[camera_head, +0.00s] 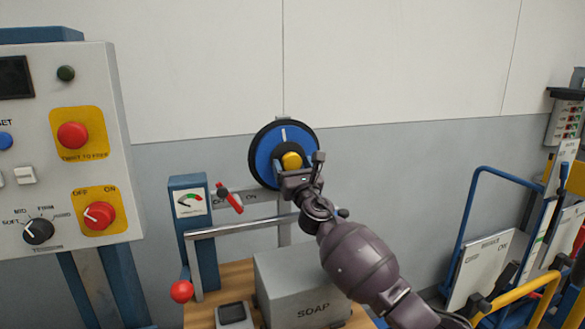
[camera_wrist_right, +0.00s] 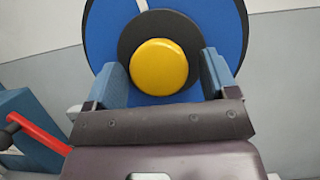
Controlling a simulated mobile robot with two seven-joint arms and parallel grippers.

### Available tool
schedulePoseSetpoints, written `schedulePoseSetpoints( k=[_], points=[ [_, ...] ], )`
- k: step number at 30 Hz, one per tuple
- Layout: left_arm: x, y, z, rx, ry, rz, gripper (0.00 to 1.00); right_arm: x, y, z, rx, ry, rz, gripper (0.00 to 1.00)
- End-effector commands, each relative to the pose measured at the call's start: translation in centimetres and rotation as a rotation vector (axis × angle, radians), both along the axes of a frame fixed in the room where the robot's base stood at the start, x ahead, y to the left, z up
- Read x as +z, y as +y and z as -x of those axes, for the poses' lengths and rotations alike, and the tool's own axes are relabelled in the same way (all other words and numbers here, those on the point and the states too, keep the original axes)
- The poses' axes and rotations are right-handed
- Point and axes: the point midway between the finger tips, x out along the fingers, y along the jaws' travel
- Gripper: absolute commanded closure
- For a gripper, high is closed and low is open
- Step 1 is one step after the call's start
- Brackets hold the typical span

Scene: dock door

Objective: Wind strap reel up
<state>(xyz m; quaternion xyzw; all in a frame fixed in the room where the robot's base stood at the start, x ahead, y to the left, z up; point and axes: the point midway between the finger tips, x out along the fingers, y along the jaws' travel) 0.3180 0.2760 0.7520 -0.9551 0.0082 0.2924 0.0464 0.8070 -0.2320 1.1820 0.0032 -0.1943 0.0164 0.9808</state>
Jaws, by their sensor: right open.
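The strap reel (camera_head: 268,150) is a blue disc with a black rim and a white mark near its top, mounted in front of the wall. A yellow round knob (camera_head: 291,160) sits at its hub, and in the right wrist view the knob (camera_wrist_right: 159,66) has a black ring around it. My right gripper (camera_head: 300,168) is at the reel's front. In the right wrist view its two blue-grey fingers (camera_wrist_right: 160,78) are open, one on each side of the knob, with gaps visible. Contact cannot be told. My left gripper is not in view.
A red lever (camera_head: 230,198) and a gauge post (camera_head: 190,210) stand left of the reel. A grey SOAP box (camera_head: 300,285) sits on the wooden bench below. A control panel (camera_head: 60,150) fills the left side. A blue-framed cart (camera_head: 485,260) stands right.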

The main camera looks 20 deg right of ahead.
Motion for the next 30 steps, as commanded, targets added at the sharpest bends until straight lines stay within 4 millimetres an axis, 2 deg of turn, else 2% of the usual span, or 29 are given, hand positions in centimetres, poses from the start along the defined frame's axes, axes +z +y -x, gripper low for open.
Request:
schedulePoseSetpoints(
  k=[8, 11, 21, 22, 30],
  points=[
    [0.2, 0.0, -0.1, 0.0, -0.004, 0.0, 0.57, 0.1, 0.0, -0.1, 0.0, -0.001, 0.0, 0.21],
    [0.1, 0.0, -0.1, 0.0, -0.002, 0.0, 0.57, 0.1, 0.0, -0.1, 0.0, -0.001, 0.0, 0.33],
    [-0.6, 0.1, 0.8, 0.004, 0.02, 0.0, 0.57, 0.1, 0.0, -0.1, 0.0, -0.001, 0.0, 0.85],
    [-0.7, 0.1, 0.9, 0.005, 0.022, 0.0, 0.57, 0.1, 0.0, -0.1, 0.0, -0.001, 0.0, 0.88],
    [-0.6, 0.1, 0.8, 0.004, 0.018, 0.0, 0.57, 0.2, 0.2, -0.1, 0.002, 0.004, -0.138, 0.88]
  ],
)
